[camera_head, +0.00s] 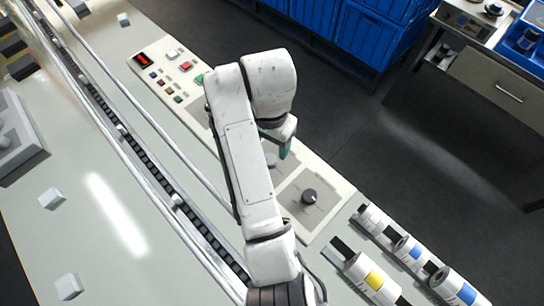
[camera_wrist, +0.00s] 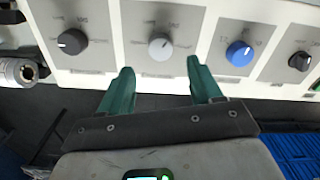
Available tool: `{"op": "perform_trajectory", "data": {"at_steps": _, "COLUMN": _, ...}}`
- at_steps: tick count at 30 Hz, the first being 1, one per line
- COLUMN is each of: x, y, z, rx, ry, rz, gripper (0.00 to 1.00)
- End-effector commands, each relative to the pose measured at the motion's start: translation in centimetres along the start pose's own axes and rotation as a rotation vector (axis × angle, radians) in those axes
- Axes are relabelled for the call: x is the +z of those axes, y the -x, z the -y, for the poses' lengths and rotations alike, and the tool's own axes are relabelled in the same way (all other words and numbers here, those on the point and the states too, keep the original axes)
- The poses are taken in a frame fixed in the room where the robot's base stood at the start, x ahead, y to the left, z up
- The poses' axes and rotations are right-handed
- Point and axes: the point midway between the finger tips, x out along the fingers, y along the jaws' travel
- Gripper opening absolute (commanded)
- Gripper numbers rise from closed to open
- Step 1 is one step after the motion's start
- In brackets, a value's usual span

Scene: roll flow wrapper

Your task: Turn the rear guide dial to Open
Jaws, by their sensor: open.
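A row of guide dials sits on pale panels. In the wrist view they are a dark dial (camera_wrist: 72,42), a grey dial (camera_wrist: 160,46), a blue dial (camera_wrist: 239,53) and a black dial (camera_wrist: 299,61). Their printed labels are too blurred to read, so I cannot tell which is the rear guide dial. My gripper (camera_wrist: 157,68) is open and empty, its two teal fingers apart just below the grey dial in that view. Contact does not show. In the head view the dark dial (camera_head: 309,196) is clear; my arm hides most of the row.
A button panel with a red display (camera_head: 143,59) lies farther along the machine edge. Rolls with yellow and blue bands (camera_head: 372,281) stand beside the dark dial. A chain conveyor (camera_head: 120,128) with rails runs at left. Blue crates (camera_head: 372,35) stand across open floor.

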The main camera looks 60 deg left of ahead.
Motion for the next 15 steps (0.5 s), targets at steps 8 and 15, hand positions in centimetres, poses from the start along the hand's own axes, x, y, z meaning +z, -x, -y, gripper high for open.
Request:
{"op": "perform_trajectory", "data": {"at_steps": 8, "x": 0.0, "y": -4.6, "z": -0.1, "rx": 0.002, "ry": 0.000, "rz": 0.001, "gripper": 0.64}}
{"op": "perform_trajectory", "data": {"at_steps": 15, "x": 0.0, "y": -6.3, "z": -0.1, "rx": 0.001, "ry": 0.000, "rz": 0.000, "gripper": 0.64}}
